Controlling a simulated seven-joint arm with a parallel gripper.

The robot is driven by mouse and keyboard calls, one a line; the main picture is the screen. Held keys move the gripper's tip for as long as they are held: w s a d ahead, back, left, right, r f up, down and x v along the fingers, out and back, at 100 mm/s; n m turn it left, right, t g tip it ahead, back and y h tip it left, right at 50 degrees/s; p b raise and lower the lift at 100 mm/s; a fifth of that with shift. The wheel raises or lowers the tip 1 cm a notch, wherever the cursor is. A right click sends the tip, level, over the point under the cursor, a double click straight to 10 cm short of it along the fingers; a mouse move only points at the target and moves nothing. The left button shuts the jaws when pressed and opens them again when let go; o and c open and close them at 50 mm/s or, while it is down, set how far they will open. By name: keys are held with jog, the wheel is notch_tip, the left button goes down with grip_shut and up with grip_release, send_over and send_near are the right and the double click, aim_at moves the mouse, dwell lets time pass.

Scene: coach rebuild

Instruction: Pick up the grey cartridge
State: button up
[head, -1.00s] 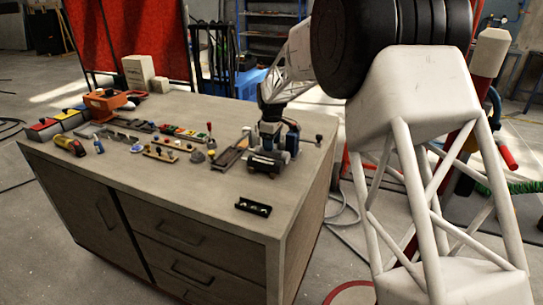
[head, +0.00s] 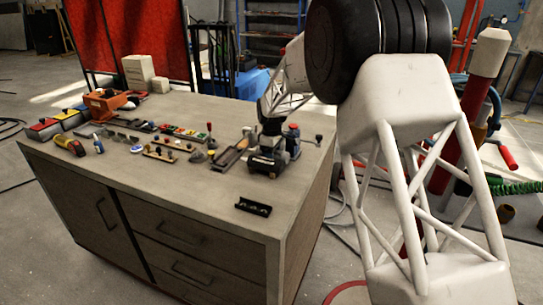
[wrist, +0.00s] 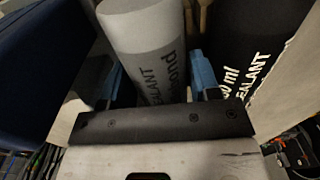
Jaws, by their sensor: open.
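The grey cartridge (wrist: 143,48) stands out in the wrist view, upper middle. It has a pale grey end and a darker grey body with dark lettering that includes "SEALANT". My gripper (wrist: 158,82) is open, with one blue-tipped finger on each side of the cartridge in the picture. The dark bar of my gripper hides the cartridge's near part. I cannot tell whether the fingers touch it. In the head view I cannot make out the cartridge, and my fingertips are not clear.
A black cartridge (wrist: 255,50) with white lettering is close on the right in the wrist view. A dark blue surface (wrist: 40,65) is on the left. In the head view, a workbench (head: 150,195) bears several small tools and parts; its front right top is mostly clear.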

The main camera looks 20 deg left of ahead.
dwell(0.3)
jog(key=c, duration=0.7)
jog(key=shift+r, duration=0.1)
jog(key=shift+r, duration=4.95)
jog(key=shift+w+a, duration=0.1)
jog(key=w+a+r, duration=0.1)
jog(key=w+a, duration=0.2)
jog(key=w, duration=0.4)
jog(key=shift+w+a, duration=0.2)
jog(key=shift+w, duration=0.15)
